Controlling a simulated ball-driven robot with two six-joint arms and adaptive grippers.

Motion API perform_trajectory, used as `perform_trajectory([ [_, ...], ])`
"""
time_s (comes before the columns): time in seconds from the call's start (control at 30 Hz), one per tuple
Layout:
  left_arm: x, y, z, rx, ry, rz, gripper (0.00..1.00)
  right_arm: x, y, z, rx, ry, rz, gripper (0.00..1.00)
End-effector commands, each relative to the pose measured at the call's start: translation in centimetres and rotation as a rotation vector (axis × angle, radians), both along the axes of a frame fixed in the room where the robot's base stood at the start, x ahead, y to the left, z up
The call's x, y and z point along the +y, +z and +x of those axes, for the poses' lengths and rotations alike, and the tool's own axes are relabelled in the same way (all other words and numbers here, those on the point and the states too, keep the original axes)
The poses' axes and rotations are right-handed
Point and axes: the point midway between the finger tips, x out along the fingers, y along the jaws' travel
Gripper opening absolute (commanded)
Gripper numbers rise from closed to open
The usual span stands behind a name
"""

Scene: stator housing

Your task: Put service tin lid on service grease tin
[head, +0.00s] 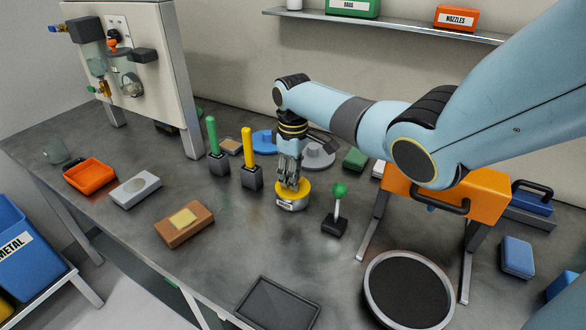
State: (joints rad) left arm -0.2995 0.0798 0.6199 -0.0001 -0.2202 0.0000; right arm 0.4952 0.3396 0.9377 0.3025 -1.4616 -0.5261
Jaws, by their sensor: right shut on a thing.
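The service grease tin (292,204) is a short silver can with a white label, standing on the grey bench in the middle of the head view. My left gripper is not in view.
Left of the tin stand a yellow-handled tool (248,150) and a green-handled one (212,138) in dark blocks. A green-knobbed lever (338,200) stands close on the right. An orange stand (480,190) and a round dark-topped tray (372,285) are further right. Bare bench lies in front.

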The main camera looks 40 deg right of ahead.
Motion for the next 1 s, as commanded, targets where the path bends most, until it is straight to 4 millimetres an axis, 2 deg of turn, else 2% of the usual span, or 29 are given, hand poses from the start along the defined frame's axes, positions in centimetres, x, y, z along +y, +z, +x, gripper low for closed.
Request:
perform_trajectory([
  [0.1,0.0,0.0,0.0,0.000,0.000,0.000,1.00,0.0,0.0,0.0,0.000,0.000,0.000,0.00],
  [0.13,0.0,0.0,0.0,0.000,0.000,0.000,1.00,0.0,0.0,0.0,0.000,0.000,0.000,0.29],
  [0.3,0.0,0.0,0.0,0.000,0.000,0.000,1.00,0.0,0.0,0.0,0.000,0.000,0.000,0.51],
  [0.67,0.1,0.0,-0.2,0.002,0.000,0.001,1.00,-0.1,0.6,0.0,0.000,0.000,-0.001,0.52],
  [0.77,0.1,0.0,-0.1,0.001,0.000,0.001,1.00,-0.1,2.0,0.1,-0.003,0.001,-0.002,0.52],
  [1.0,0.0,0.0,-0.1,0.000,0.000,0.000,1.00,-0.1,7.4,0.1,-0.004,0.001,-0.003,0.52],
])
